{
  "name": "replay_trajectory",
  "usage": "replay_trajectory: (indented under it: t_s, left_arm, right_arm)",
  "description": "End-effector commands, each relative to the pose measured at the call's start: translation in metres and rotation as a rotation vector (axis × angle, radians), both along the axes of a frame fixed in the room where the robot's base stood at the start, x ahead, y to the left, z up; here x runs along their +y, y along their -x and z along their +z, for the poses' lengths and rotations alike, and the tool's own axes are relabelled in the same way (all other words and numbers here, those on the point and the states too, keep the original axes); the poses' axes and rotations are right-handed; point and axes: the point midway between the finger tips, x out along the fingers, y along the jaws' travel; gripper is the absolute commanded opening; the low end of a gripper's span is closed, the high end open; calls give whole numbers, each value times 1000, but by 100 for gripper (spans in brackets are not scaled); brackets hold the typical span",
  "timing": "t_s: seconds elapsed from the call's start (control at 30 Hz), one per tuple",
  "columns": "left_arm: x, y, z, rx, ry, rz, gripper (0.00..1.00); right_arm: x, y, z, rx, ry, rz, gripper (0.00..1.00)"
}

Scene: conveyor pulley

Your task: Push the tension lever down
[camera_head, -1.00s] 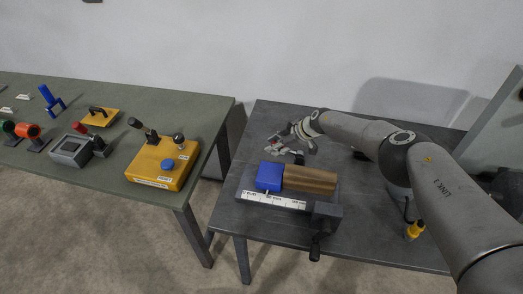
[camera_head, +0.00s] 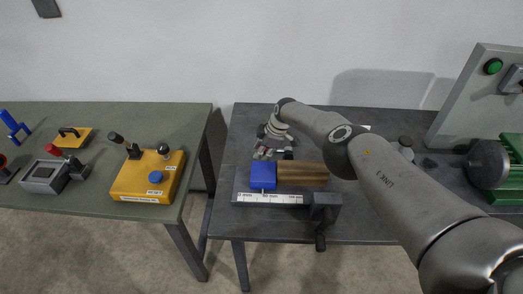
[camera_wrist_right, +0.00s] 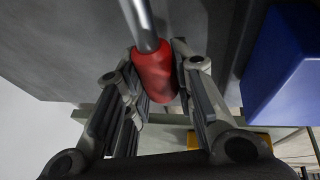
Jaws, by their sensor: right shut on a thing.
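A red handle (camera_wrist_right: 154,72) on a metal rod (camera_wrist_right: 140,22), which looks like the tension lever, shows in the right wrist view. My right gripper (camera_wrist_right: 156,80) is shut on this red handle, with a finger on each side. In the head view my right gripper (camera_head: 266,152) is low over the dark table, just behind the blue block (camera_head: 263,176). The gripper hides the lever there. The blue block also shows at the right of the wrist view (camera_wrist_right: 285,70), apart from the fingers. My left gripper is not in view.
The blue block adjoins a brown ribbed roller (camera_head: 302,174) above a white scale (camera_head: 270,198). A dark crank (camera_head: 322,208) stands at the table's front. A green machine (camera_head: 508,170) is at the right. A yellow control box (camera_head: 135,182) sits on the left table.

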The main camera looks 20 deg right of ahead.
Motion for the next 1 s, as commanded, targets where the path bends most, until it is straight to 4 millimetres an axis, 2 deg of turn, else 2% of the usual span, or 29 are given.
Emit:
replay_trajectory:
  t_s: [0.17,0.2,0.37,0.77,1.0]
  left_arm:
    - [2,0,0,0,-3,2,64]
    - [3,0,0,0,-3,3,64]
    - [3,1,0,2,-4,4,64]
    - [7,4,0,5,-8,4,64]
    - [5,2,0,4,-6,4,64]
  right_arm:
    - [1,1,-2,2,-1,4,0]
    - [1,1,-2,2,-1,4,27]
    - [1,1,-2,2,-1,3,47]
    - [0,0,0,1,0,1,47]
    - [-4,1,9,2,3,2,47]
